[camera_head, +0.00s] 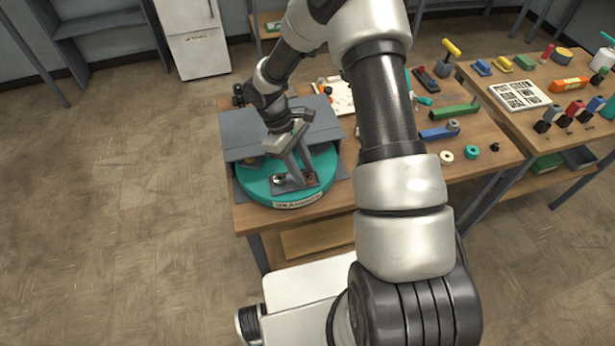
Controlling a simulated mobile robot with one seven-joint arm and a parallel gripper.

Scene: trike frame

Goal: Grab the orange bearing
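I cannot clearly make out an orange bearing. A small orange spot (328,90) shows by the white sheet behind my arm, and an orange-yellow bit (249,162) shows at the turntable's left edge; both are too small to identify. My gripper (287,125) is over the teal turntable (262,189), at the left of the near table. Grey upright metal parts (294,160) stand on a dark plate right below it. Its fingertips blend with these parts, so I cannot tell whether it is open or holding something.
On the near table (485,150) lie a green part (455,111), a blue part (439,131), a white ring (446,157) and a teal ring (473,152). A second table at right holds an orange box-like object (568,85) and several tools. Floor at left is clear.

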